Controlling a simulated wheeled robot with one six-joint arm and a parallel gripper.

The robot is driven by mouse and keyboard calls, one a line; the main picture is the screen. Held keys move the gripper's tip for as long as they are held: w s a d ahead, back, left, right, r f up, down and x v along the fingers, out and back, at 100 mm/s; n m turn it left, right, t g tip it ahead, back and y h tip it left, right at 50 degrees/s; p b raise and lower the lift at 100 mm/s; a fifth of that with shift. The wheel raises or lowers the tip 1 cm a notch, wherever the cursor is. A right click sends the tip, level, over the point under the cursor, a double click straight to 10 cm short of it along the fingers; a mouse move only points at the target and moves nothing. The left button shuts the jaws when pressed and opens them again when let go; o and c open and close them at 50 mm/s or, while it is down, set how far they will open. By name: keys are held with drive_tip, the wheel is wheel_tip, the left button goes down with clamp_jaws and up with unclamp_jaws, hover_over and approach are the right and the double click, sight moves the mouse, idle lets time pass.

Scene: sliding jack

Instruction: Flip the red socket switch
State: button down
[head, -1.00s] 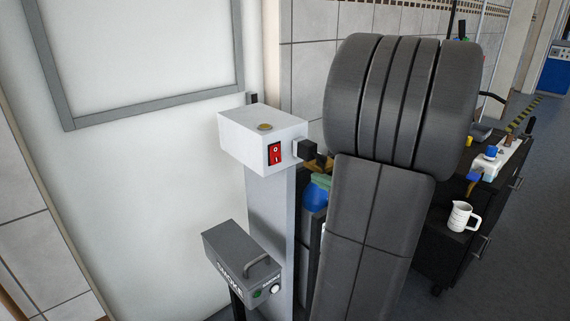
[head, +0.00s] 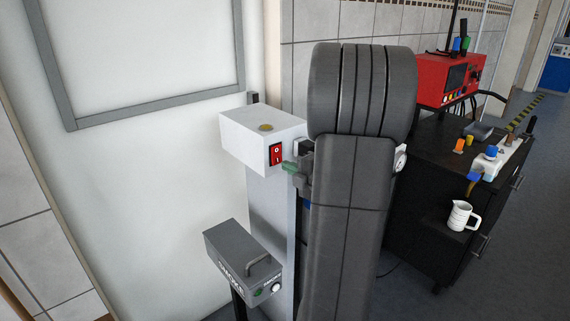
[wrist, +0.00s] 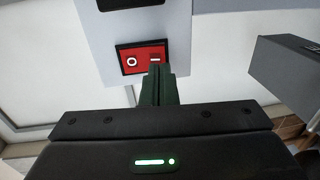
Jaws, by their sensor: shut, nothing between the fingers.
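The red socket switch (head: 275,154) is on the front face of a white box (head: 248,138) on top of a grey post. In the head view its 0 mark is above and its I mark below. It also shows in the wrist view (wrist: 140,58), with the 0 at left and the I at right. My gripper (head: 289,167) is shut and empty, its green fingertips just right of the switch's lower end. In the wrist view the fingertips (wrist: 156,70) are right at the I end; I cannot tell whether they touch. The rocker's tilt is unclear.
A grey box (head: 243,258) with a handle sits lower on the post. A dark cart (head: 440,200) with a red device (head: 450,80) and a white jug (head: 461,216) stands at right.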

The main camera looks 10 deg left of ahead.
sight(277, 155)
drive_tip(key=shift+x, duration=1.1)
drive_tip(key=shift+w+a+f+b, duration=0.15)
drive_tip(key=shift+f+b, duration=0.15)
drive_tip(key=shift+b, duration=0.6)
drive_tip(key=shift+y+b, duration=0.3)
drive_tip(key=shift+r+p, duration=0.25)
drive_tip(key=shift+p, duration=0.05)
drive_tip(key=shift+f, duration=0.1)
